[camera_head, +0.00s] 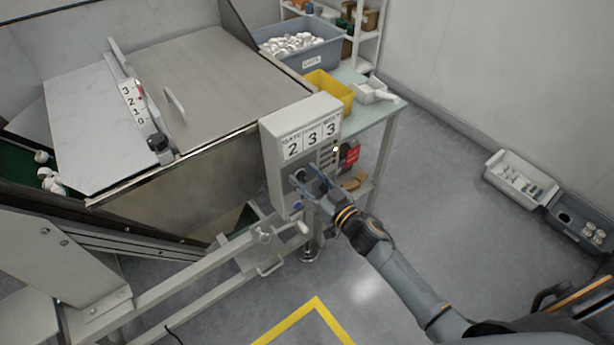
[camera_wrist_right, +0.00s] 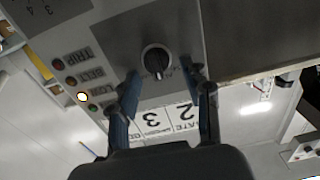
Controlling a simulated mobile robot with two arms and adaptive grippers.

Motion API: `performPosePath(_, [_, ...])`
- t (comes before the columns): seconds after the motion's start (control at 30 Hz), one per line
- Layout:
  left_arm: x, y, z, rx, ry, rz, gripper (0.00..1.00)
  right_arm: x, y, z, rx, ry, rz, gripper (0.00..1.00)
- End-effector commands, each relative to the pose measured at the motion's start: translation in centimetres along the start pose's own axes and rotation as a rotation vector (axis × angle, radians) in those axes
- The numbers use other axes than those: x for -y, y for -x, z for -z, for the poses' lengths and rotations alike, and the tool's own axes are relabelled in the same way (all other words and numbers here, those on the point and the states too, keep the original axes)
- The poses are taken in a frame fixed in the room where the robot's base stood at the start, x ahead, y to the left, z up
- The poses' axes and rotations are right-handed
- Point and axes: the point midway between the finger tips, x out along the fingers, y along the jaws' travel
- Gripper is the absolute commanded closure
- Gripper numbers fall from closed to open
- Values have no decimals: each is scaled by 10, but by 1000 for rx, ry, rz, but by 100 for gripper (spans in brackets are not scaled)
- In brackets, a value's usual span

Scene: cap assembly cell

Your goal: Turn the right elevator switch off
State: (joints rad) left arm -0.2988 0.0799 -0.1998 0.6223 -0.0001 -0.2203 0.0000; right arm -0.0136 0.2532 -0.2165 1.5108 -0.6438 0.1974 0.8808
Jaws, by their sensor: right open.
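A grey control box (camera_head: 272,150) stands beside the hopper, with number cards on its upper front. A black rotary knob (camera_wrist_right: 156,60) with a pale pointer line is on its face; its own label is too small to read. My right gripper (camera_head: 309,178) is in front of the box's lower face, by the knob. In the wrist view its two blue-grey fingers (camera_wrist_right: 163,76) are spread, one on each side of the knob, with nothing between them gripped. Whether they touch the knob I cannot tell. My left gripper is not in view.
Indicator lamps (camera_wrist_right: 83,97) sit beside the knob, one glowing. A red tag (camera_head: 351,155) is right of the box. A white-tipped lever (camera_head: 302,228) lies below. Behind stands a table (camera_head: 389,106) with a yellow bin (camera_head: 330,88). The floor to the right is mostly clear.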

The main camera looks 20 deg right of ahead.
Motion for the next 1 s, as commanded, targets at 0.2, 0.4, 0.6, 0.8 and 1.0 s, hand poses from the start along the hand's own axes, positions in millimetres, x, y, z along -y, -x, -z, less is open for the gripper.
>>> performPosePath(0.2, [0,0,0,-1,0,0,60,0,-1,0,0,0,0,52])
performPosePath(0.4, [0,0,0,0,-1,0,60,0,-1,0,0,0,0,80])
performPosePath(0.6, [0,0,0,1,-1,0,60,0,-1,0,0,1,0,100])
performPosePath(0.8, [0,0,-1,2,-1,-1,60,1,-1,0,0,26,0,100])
performPosePath(1.0, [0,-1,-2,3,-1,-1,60,2,-1,0,0,119,0,100])
